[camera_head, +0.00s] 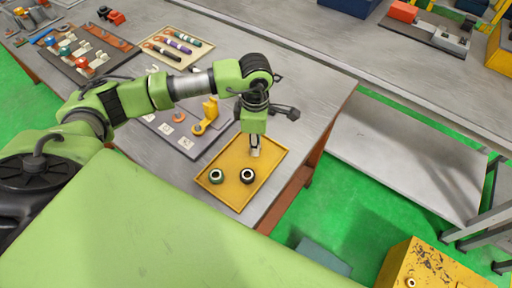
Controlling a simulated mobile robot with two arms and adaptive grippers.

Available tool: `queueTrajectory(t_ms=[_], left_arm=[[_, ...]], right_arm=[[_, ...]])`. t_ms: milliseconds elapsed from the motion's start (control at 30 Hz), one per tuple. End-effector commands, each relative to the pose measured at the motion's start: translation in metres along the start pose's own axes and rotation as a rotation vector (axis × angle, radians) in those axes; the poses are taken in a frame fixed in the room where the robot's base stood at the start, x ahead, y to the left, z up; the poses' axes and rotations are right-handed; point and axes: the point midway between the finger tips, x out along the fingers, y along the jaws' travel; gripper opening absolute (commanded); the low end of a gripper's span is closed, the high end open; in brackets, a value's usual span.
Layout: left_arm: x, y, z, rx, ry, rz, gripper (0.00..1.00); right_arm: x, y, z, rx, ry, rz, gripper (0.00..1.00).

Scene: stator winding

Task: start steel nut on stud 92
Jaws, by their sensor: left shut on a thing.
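My left gripper (255,148) points down over the far part of a yellow tray (238,203) on the grey table. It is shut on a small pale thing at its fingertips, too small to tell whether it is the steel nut. Two short round pieces stand in the near part of the tray, apart from the gripper: a dark green one (216,176) and a black one (247,176), both with pale centres. I cannot make out stud 92. My right gripper is not in view.
Left of the tray, a grey mat (171,129) holds a yellow tool (206,116) and small parts. Farther back lies a board with coloured rods (178,42). The table's right edge is close to the tray. A yellow box (430,265) stands at lower right.

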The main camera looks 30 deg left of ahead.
Motion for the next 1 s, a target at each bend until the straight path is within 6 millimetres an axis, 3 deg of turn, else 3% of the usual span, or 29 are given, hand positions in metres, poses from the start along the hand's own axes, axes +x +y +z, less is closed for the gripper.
queueTrajectory(t_ms=[1000], left_arm=[[-0.082,0.000,0.000,0.000,-0.001,0.001,0.03]], right_arm=[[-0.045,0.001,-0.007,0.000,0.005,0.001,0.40]])
